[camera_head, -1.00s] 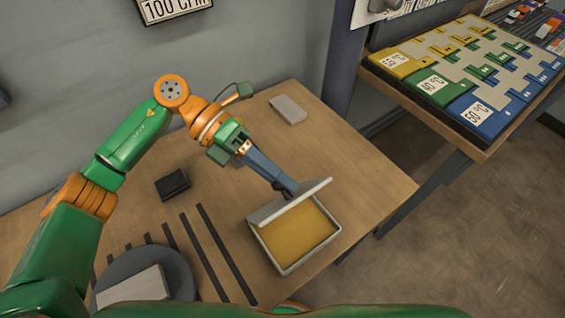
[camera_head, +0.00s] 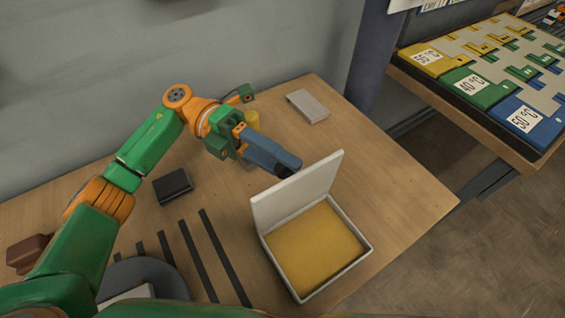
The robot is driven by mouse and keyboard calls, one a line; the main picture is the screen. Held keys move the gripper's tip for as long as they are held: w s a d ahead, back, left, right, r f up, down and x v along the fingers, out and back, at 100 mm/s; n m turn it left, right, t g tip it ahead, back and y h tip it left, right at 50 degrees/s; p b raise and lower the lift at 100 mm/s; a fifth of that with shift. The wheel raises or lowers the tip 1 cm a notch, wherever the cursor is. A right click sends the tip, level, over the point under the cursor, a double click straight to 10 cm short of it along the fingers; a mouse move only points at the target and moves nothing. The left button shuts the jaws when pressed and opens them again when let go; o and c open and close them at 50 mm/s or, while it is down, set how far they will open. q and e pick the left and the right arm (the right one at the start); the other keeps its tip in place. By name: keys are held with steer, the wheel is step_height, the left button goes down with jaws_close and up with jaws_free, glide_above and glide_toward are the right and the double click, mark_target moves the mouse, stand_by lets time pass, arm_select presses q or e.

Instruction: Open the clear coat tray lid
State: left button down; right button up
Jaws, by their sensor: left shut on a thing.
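The clear coat tray (camera_head: 318,291) is a white-rimmed box with a flat amber inside, standing on the wooden table. Its white lid (camera_head: 305,192) is raised at the back edge and stands steeply, leaving the inside in full view. My left gripper (camera_head: 240,133) is behind and left of the lid, shut on a long blue-grey bar-like tool (camera_head: 264,152) with a dark end. The dark end is close to the back of the lid; I cannot tell whether they touch. My right gripper is not in view.
A grey block (camera_head: 308,106) lies at the back of the table (camera_head: 400,190). A black box (camera_head: 173,186), dark strips (camera_head: 200,262) and a round grey plate (camera_head: 150,272) lie left. A yellow thing (camera_head: 252,119) is partly hidden behind my gripper. A coloured panel bench (camera_head: 480,85) stands right.

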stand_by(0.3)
arm_select(q)
steer(key=c, duration=0.5)
jaws_free()
steer(key=shift+b+v, duration=1.6)
steer(key=shift+v, duration=1.95)
